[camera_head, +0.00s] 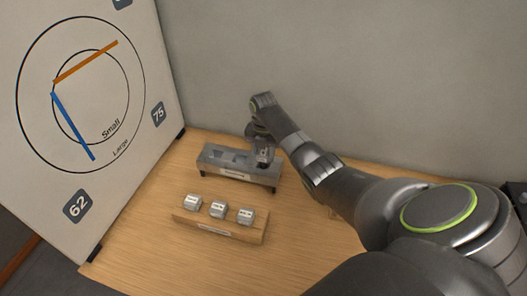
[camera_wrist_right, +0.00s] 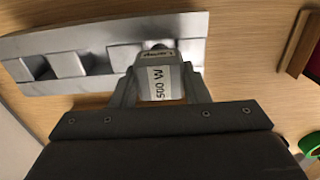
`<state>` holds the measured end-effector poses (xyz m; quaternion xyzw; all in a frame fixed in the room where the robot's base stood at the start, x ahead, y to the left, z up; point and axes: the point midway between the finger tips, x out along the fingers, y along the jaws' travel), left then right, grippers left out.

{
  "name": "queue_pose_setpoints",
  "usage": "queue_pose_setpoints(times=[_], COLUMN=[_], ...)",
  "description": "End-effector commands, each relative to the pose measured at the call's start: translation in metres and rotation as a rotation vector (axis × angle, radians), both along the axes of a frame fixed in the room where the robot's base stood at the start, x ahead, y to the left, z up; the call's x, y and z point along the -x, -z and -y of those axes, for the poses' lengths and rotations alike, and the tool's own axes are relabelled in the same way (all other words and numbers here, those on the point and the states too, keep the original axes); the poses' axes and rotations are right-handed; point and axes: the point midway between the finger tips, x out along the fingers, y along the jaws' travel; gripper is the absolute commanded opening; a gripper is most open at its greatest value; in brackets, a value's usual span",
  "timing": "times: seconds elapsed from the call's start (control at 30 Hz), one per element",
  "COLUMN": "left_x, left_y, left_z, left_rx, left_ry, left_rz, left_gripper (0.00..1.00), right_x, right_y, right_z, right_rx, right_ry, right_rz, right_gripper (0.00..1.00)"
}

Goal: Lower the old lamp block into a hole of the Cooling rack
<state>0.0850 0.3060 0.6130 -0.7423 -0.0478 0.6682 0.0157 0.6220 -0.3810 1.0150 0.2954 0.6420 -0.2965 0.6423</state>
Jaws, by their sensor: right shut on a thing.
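The Cooling rack (camera_head: 222,171) is a grey tray on short legs with several square holes. In the wrist view the rack (camera_wrist_right: 100,40) lies behind the block. The block overlaps the rack's right part there; I cannot tell whether it is in a hole or above it. My left gripper is not in view.
A wooden holder (camera_head: 215,228) with three small labelled blocks (camera_head: 218,209) stands in front of the rack. A large white board (camera_head: 80,110) with a dial stands at the left. A grey wall (camera_head: 350,80) closes off the back. The table (camera_head: 130,215) is clear left of the holder.

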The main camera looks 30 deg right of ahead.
Motion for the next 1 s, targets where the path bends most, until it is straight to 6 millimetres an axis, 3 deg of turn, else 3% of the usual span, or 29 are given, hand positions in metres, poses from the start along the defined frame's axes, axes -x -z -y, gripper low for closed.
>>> queue_pose_setpoints(times=[0.53, 1.0], left_x=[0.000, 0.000], left_y=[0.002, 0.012], left_z=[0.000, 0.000], left_rx=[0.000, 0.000], left_ry=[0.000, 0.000], left_rz=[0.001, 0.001], left_gripper=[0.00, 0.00], right_x=[0.000, 0.000], right_y=[0.003, 0.019], right_z=[0.000, 0.000], right_rx=[0.000, 0.000], right_ry=[0.000, -0.001], right_rz=[0.000, 0.000], right_gripper=[0.23, 0.23])
